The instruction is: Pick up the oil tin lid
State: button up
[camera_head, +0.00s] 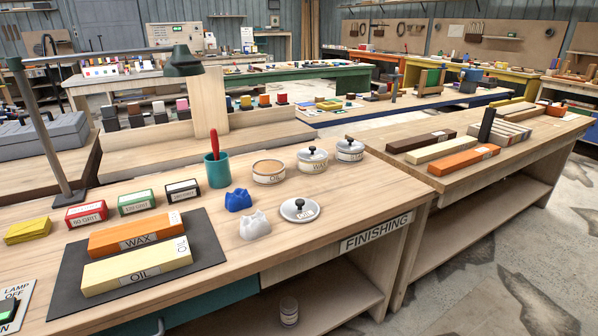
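A round grey lid (288,212) with a black knob lies knob-up on the wooden workbench. It has a small white label, too small to read surely. An open tin (268,177) labelled OIL stands behind it with no lid on, showing a tan inside. Two more tins, one nearer (313,163) and one farther right (349,152), have lids with black knobs on. My gripper is not in view.
A white crumpled cloth (255,226) lies just left of the lid, with a blue cloth (238,200) behind it. A teal cup (217,170) holds a red-handled tool. WAX (135,233) and OIL (135,268) blocks lie on a dark mat. The bench right of the lid is clear.

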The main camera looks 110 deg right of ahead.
aim_at(300, 211)
jog(key=k+l+z, duration=0.15)
jog(key=z, duration=0.15)
jog(key=k+l+z, duration=0.1)
jog(key=l+z, duration=0.2)
jog(key=k+l+z, duration=0.1)
jog(key=l+z, duration=0.25)
jog(key=k+l, duration=0.1)
jog(key=l, duration=0.45)
jog(key=k+l+z, duration=0.1)
jog(key=l, duration=0.45)
jog(key=k+l+z, duration=0.1)
jog(key=l, duration=0.45)
